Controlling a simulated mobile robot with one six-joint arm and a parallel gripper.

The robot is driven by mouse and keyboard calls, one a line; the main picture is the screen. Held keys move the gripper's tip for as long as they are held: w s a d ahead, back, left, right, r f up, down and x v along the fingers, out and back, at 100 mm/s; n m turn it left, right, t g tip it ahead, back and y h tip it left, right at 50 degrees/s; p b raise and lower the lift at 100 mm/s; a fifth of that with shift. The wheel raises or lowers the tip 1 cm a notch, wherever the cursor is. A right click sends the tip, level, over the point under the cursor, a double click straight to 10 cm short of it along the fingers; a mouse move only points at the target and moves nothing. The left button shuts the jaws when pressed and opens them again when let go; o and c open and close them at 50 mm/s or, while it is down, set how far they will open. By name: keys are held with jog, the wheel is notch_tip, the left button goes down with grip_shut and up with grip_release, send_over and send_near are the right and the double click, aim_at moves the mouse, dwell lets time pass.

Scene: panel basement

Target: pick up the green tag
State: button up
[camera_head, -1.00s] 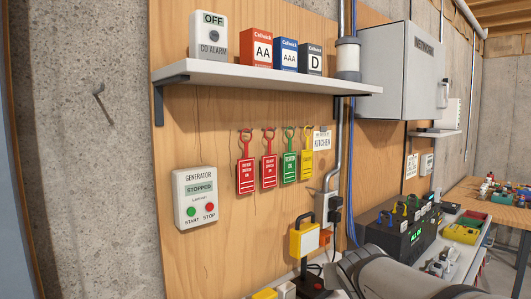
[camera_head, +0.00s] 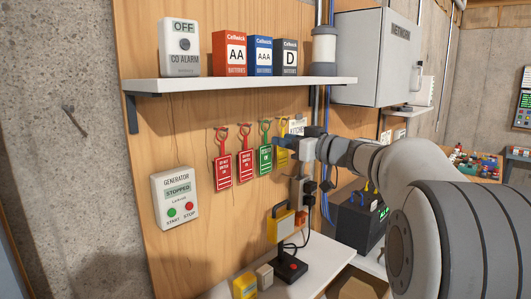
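The green tag (camera_head: 265,160) hangs by its loop from a hook on the plywood panel, between a red tag (camera_head: 246,165) on its left and the yellow tag (camera_head: 282,155) on its right. My gripper (camera_head: 284,143) comes in from the right, at the height of the tags. In the picture its tip lies just right of the green tag and covers part of the yellow tag. The fingers are small and dark, and I cannot tell whether they are open or shut. The green tag appears to hang free.
A white shelf (camera_head: 240,84) with battery boxes and a CO alarm sits above the tags. The generator control box (camera_head: 175,198) is lower left. A conduit (camera_head: 325,100) runs right of the tags.

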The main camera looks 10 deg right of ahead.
aim_at(266, 136)
jog(key=p+x, duration=0.1)
jog(key=x, duration=0.4)
jog(key=shift+w+a+p, duration=0.15)
jog(key=shift+a+p, duration=0.05)
jog(key=shift+p, duration=0.1)
jog(key=shift+c, duration=0.4)
grip_shut()
